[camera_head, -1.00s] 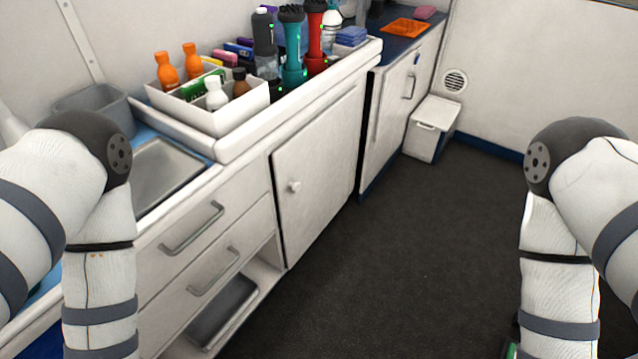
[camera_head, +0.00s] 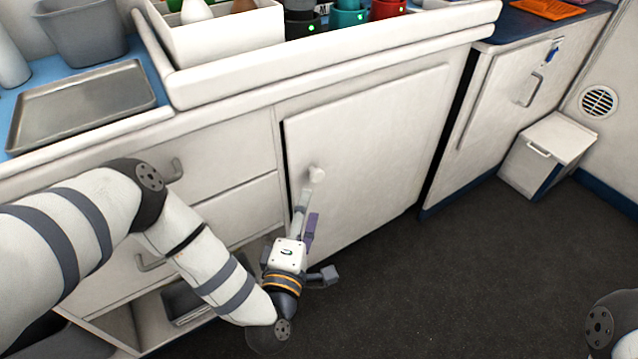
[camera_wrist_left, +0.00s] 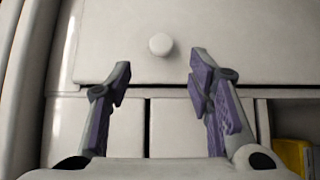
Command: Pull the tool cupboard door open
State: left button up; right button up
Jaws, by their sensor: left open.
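The tool cupboard door (camera_head: 372,140) is a white panel under the counter in the head view, and it sits in its frame with a dark seam along its left edge. Its round white knob (camera_head: 316,174) is near the upper left of the panel. My left gripper (camera_head: 307,207) is just below and in front of the knob, its purple-padded fingers pointing at it. In the left wrist view the gripper (camera_wrist_left: 160,62) is open and empty, and the knob (camera_wrist_left: 160,44) shows centred between and beyond the fingertips, apart from both. My right gripper is out of view.
Drawers with bar handles (camera_head: 175,170) are left of the door, above an open shelf. A metal tray (camera_head: 85,100) and white caddy (camera_head: 225,35) are on the counter. A second cabinet (camera_head: 510,95) and white bin (camera_head: 548,155) are to the right. The dark floor (camera_head: 440,270) before the door is clear.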

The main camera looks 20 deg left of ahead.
aim_at(317, 178)
pick_arm(q)
jog(key=w, duration=0.5)
jog(key=w+a+b, duration=0.1)
jog(key=w, duration=0.2)
jog(key=shift+d, duration=0.15)
grip_shut()
